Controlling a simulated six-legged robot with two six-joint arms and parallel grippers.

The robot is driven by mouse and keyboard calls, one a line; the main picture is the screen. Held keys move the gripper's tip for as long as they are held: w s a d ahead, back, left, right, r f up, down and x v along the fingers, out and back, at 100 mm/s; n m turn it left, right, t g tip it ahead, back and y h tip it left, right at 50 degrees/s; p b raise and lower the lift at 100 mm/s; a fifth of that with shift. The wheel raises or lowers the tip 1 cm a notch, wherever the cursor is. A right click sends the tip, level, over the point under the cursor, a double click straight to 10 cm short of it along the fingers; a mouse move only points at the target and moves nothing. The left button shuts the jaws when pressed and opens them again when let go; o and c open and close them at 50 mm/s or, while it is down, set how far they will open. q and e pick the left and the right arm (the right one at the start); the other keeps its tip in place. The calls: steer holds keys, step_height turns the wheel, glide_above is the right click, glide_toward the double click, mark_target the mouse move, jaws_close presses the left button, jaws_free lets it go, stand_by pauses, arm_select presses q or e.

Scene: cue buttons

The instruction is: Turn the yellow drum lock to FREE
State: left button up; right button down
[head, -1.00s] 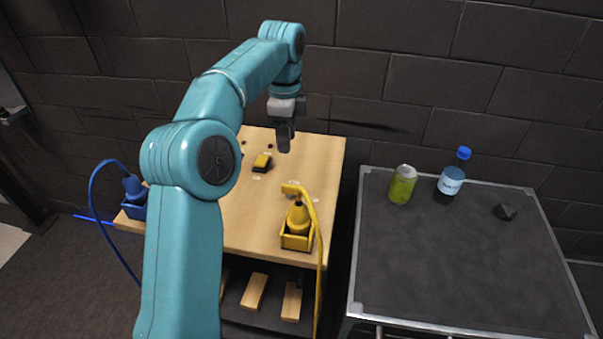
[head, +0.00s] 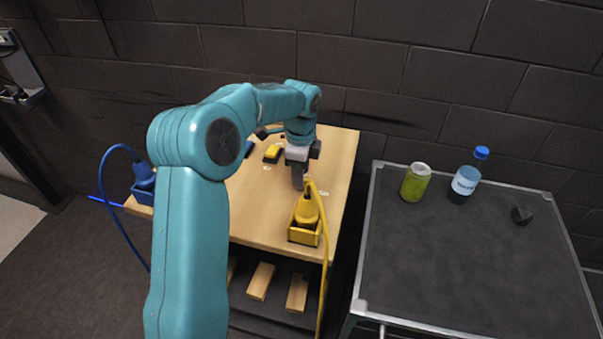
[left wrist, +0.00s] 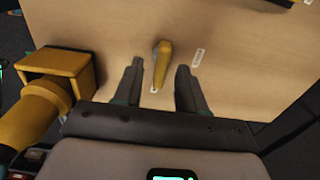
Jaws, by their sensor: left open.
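The yellow drum lock (left wrist: 162,62) shows in the left wrist view as a narrow yellow handle on the wooden top, pointing nearly up and down in the picture. Small white labels lie beside it, one to its right (left wrist: 197,58) and one at its lower end (left wrist: 153,90); their words are too small to read. My left gripper (left wrist: 160,68) is open, with one finger on each side of the handle and gaps showing. In the head view my left gripper (head: 298,184) points down at the wooden top and hides the lock. My right gripper is not in view.
A yellow plug in a yellow holder (head: 304,236) with a yellow cable stands close in front of the gripper. A yellow-and-black block (head: 273,153) lies behind. A blue plug (head: 144,176) is at left. A dark table (head: 450,270) holds a can (head: 415,183) and bottle (head: 465,180).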

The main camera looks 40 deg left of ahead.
arm_select(q)
steer(key=shift+w+d+f, duration=0.15)
steer(key=shift+w+f, duration=0.1)
steer(key=shift+f, duration=0.55)
steer(key=shift+s, duration=0.15)
jaws_close()
